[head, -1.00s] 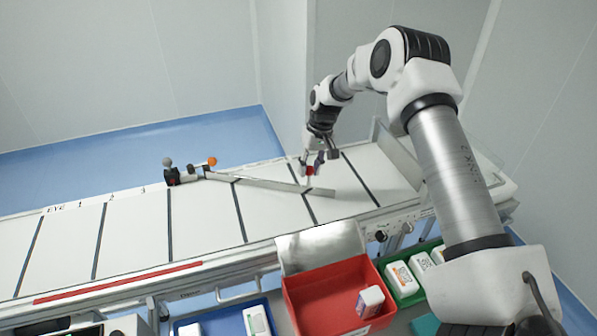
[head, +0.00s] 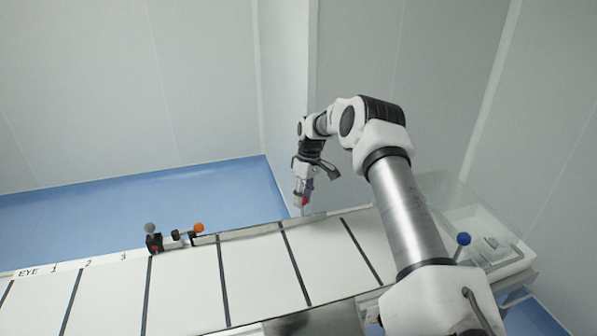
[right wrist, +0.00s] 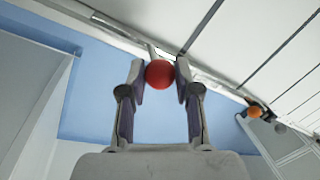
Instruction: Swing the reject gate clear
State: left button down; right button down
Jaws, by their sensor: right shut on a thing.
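The reject gate (head: 255,230) is a thin grey metal bar. It lies along the far edge of the white belt (head: 262,272), close to parallel with that edge. Its pivot end is by the orange knob (head: 198,228). A red ball knob (right wrist: 160,74) is at its other end. My right gripper (head: 304,195) is at the belt's far edge, shut on the red knob, with one finger on each side of it in the right wrist view. The fingers partly hide the knob in the head view. My left gripper is not in view.
A black bracket with a grey ball (head: 150,228) stands by the pivot. A clear cover (head: 450,200) and a blue knob (head: 463,239) are at the belt's right end. Blue floor (head: 130,190) lies beyond the far edge. The visible belt is clear of products.

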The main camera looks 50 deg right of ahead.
jog(key=shift+w+d+r, duration=0.15)
jog(key=shift+w+r, duration=0.05)
jog(key=shift+r, duration=0.05)
jog(key=c, duration=1.2)
grip_release()
jog(key=o, duration=0.4)
jog(key=shift+s+d+f, duration=0.1)
jog(key=shift+d, duration=0.05)
jog(key=r, duration=0.4)
jog(key=d+r, duration=0.1)
jog(key=r, duration=0.2)
jog(key=d+r, duration=0.1)
jog(key=r, duration=0.3)
jog(key=shift+d+r, duration=0.2)
jog(key=shift+r, duration=0.15)
